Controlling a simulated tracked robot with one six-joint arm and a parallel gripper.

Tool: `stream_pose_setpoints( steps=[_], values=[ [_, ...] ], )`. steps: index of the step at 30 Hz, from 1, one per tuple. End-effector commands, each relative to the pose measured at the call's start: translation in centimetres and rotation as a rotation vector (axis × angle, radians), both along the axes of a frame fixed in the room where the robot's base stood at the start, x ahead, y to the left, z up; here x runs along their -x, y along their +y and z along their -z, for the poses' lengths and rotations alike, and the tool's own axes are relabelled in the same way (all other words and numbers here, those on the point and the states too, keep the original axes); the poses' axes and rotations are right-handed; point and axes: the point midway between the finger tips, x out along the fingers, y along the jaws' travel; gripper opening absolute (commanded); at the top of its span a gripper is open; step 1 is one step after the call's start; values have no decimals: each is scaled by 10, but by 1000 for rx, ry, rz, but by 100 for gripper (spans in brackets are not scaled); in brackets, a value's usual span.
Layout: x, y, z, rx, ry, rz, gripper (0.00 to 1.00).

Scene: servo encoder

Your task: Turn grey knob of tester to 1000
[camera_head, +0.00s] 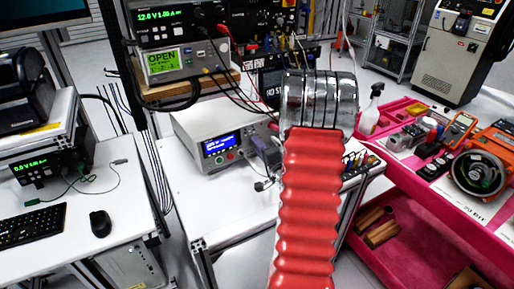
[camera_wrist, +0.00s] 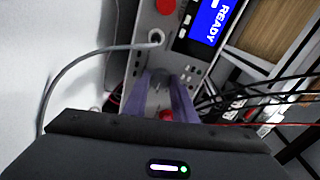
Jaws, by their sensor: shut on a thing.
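The tester (camera_head: 195,125) is a white-grey box with a lit blue screen on the white bench in the head view. Its front panel also shows in the wrist view, with a blue screen reading READY (camera_wrist: 208,22). My gripper (camera_head: 265,150) is at the right part of its front panel, partly hidden by my red-sleeved arm. In the wrist view the purple fingers of my gripper (camera_wrist: 161,88) are shut around the grey knob, which is mostly hidden between them. The knob's setting cannot be read.
A grey cable with a plug (camera_wrist: 156,38) enters the panel near the fingers. A red button (camera_wrist: 167,6) is beside the screen. A shelf with meters (camera_head: 175,60) and hanging red and black leads is behind. A pink cart (camera_head: 400,215) stands at right.

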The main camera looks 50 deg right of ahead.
Motion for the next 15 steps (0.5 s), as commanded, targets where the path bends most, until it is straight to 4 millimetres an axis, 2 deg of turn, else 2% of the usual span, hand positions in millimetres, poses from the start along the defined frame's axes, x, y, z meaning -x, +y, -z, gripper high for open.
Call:
stream_pose_setpoints(
  steps=[15],
  values=[
    [1,-2,0,-393,-93,54,2]
  ],
)
